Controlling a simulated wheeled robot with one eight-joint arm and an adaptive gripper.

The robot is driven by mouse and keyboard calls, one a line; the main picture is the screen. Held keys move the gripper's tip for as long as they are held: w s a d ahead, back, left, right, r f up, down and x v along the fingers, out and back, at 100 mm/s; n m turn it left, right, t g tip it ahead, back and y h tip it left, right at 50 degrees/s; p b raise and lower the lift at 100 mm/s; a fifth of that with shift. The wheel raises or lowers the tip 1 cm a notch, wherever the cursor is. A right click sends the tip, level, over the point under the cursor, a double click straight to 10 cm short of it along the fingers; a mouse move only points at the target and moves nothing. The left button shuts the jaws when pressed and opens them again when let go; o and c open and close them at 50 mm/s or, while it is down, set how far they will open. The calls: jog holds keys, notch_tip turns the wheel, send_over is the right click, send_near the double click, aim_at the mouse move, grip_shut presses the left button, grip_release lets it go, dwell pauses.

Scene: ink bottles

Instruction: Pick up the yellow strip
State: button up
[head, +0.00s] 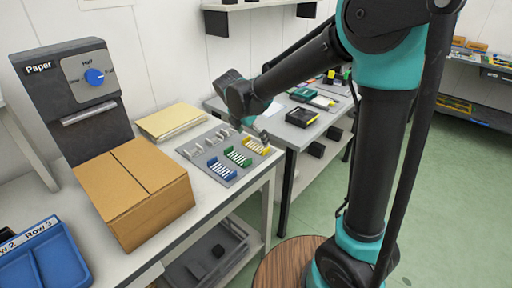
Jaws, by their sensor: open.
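The yellow strip (256,147) lies at the right side of a grey tray (236,176) on the near table, in the head view. A green strip (238,157) lies just left of it and a blue strip (221,169) further front-left. Pale strips (194,151) lie toward the tray's back left. My gripper (256,132) is open, small in the picture and close above and behind the yellow strip. Part of it blends with the background. I cannot tell whether its fingers touch the strip. I see nothing held.
A cardboard box (135,187), a stack of yellowish paper (170,121) and a dark Paper machine (80,93) stand left of the tray. A blue bin (45,262) is at front left. Green floor lies open at right.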

aim_at(256, 145)
jog(key=shift+x, duration=1.5)
jog(key=shift+c, duration=0.2)
jog(key=shift+r, duration=0.1)
jog(key=c, duration=0.4)
jog(key=shift+r, duration=0.15)
